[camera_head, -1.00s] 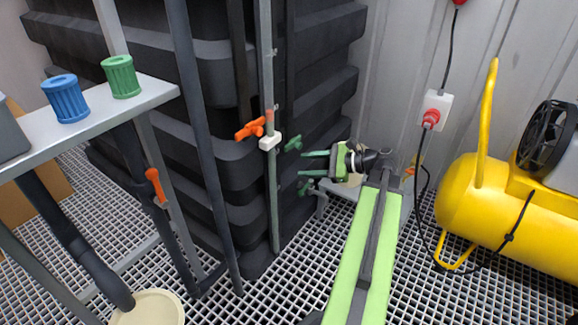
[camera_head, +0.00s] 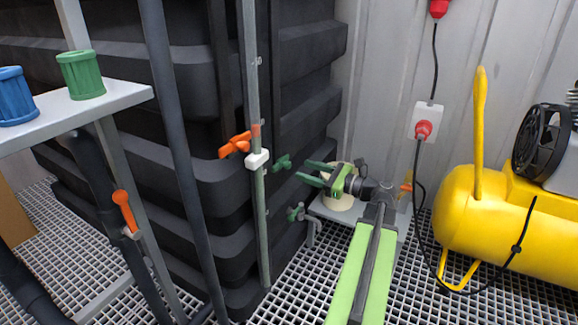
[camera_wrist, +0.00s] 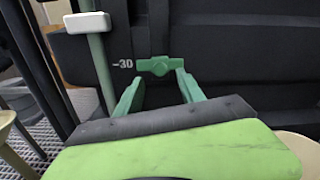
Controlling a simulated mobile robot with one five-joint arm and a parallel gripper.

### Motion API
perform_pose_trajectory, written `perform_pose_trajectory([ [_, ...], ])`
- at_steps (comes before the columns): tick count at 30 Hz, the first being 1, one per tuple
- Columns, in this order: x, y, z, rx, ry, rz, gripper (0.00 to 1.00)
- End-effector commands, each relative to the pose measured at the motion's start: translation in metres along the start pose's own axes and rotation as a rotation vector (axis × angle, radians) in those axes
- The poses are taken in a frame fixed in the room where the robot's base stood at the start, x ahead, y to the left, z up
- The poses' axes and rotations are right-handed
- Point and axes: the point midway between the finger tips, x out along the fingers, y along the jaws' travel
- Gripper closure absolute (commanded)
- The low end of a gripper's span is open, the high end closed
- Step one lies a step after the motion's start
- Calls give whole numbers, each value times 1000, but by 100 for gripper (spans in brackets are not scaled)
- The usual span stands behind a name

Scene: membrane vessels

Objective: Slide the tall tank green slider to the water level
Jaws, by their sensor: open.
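The tall tank is the black ribbed vessel (camera_head: 305,60). A thin vertical gauge tube (camera_head: 262,215) runs down its front, with a white block (camera_head: 258,160) on it. The small green slider (camera_head: 283,162) is just right of the tube. It also shows in the wrist view (camera_wrist: 160,66), next to a "-30" mark. My gripper (camera_head: 308,171) is open and empty, right of the slider and apart from it in the head view. In the wrist view my gripper (camera_wrist: 160,84) has its fingers spread to either side below the slider. I cannot tell the water level.
An orange handle (camera_head: 235,145) sits left of the tube. A green valve (camera_head: 296,212) is below the slider. A shelf (camera_head: 105,105) with a blue cap (camera_head: 15,97) and green cap (camera_head: 81,75) stands left. A yellow compressor (camera_head: 480,220) stands right. Grating floor (camera_head: 405,295) is open in front.

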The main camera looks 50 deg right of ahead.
Motion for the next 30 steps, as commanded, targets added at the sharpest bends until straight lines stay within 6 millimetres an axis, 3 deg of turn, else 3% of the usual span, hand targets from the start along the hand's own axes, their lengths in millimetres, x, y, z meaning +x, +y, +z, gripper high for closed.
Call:
perform_pose_trajectory([
  [3, 30, 0, 0, 0, 0, 3, 54],
  [9, 64, 0, 0, 0, 0, 1, 54],
  [21, 75, 0, 0, 0, 1, -1, 54],
  [30, 74, -1, 0, -1, 1, -1, 92],
])
